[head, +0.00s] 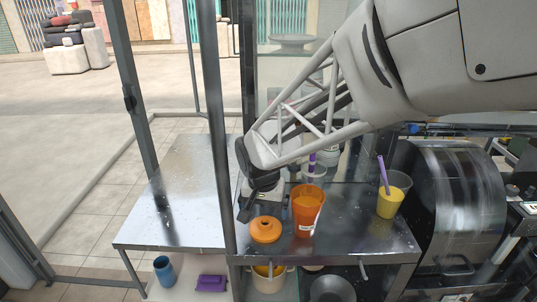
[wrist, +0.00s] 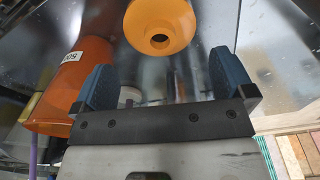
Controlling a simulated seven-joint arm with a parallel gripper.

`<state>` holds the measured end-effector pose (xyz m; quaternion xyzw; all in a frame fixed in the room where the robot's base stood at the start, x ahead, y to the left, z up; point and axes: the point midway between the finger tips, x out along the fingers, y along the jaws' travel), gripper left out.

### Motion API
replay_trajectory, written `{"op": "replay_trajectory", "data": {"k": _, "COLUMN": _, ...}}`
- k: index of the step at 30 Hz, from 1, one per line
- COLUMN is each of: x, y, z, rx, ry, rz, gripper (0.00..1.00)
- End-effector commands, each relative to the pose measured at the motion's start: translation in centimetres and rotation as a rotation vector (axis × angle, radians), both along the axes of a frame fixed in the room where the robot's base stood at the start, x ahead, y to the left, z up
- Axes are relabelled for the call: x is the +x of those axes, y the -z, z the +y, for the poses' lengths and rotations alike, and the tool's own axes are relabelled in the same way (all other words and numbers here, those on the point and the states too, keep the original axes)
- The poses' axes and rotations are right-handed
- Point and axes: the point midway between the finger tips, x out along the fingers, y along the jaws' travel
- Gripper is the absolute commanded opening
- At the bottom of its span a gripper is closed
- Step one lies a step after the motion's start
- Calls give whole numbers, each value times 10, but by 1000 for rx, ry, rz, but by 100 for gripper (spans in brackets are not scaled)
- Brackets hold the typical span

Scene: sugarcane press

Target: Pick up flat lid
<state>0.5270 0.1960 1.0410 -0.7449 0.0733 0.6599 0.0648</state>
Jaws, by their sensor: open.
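An orange round lid (head: 265,230) with a raised middle rests on the metal table, left of an orange cup (head: 305,212). In the wrist view the lid (wrist: 160,27) shows at the top centre, with a dark hole in its middle. My gripper (head: 252,208) is above and slightly left of the lid in the head view. Its two blue fingers (wrist: 160,80) are apart with nothing between them, and the lid lies beyond their tips. The orange cup with a white label also shows at the left in the wrist view (wrist: 75,85).
A cup of yellow liquid with a purple straw (head: 390,201) stands right of the orange cup, near a large metal drum (head: 458,205). A grey post (head: 219,130) rises left of my gripper. The left metal table (head: 180,205) is clear. A beige pot (head: 268,279) is below.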

Motion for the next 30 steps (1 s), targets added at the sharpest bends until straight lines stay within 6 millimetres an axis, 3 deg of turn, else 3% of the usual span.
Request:
{"op": "replay_trajectory", "data": {"k": 6, "x": 2, "y": 14, "z": 0, "rx": 0, "ry": 0, "rz": 0, "gripper": 100}}
{"op": "replay_trajectory", "data": {"k": 20, "x": 2, "y": 18, "z": -1, "rx": 0, "ry": 1, "rz": 1, "gripper": 100}}
{"op": "replay_trajectory", "data": {"k": 30, "x": 6, "y": 52, "z": -1, "rx": 0, "ry": 1, "rz": 1, "gripper": 100}}
